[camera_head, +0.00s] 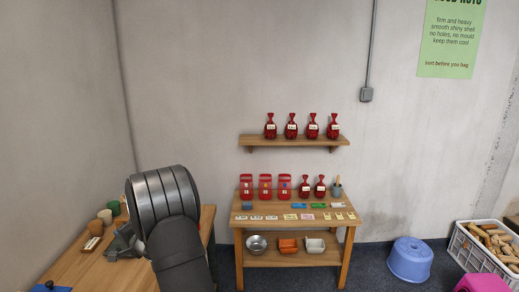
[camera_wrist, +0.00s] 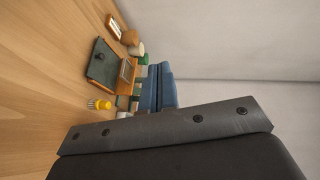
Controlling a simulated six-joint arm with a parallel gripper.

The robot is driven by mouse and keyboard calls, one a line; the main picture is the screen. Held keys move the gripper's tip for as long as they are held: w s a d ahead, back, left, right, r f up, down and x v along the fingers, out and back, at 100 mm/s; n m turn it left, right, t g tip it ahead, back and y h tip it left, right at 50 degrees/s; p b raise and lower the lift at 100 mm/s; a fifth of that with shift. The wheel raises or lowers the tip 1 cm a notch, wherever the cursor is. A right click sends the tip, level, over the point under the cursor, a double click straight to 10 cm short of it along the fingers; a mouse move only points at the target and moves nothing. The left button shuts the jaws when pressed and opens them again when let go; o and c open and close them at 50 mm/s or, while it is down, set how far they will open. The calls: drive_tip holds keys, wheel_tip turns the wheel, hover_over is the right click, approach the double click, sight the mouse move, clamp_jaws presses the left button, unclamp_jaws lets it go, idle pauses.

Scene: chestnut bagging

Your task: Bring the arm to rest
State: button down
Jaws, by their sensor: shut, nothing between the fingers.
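My gripper (camera_head: 121,243) is in the head view at lower left, a grey shape beside my dark arm and over the left wooden table (camera_head: 72,268). My arm hides part of the table and of the gripper. In the wrist view two blue slabs side by side look like the fingers of my gripper (camera_wrist: 158,68), closed together and empty. A dark bracket with bolts fills the bottom of that view. The fingers appear apart from the things on the table.
Cups (camera_head: 105,216) stand on the left table; a dark green tray (camera_wrist: 103,62) and a yellow item (camera_wrist: 99,104) show in the wrist view. A wooden stand (camera_head: 290,221) with red bags is at the back. A blue stool (camera_head: 409,262) and crate (camera_head: 487,262) are right.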

drive_tip(key=s+f+n+g+y, duration=0.2)
drive_tip(key=s+n+g+y, duration=0.1)
drive_tip(key=s, duration=0.3)
drive_tip(key=shift+s+d+n+g, duration=0.4)
drive_tip(key=shift+d+n+g, duration=0.05)
drive_tip(key=shift+n+g, duration=0.05)
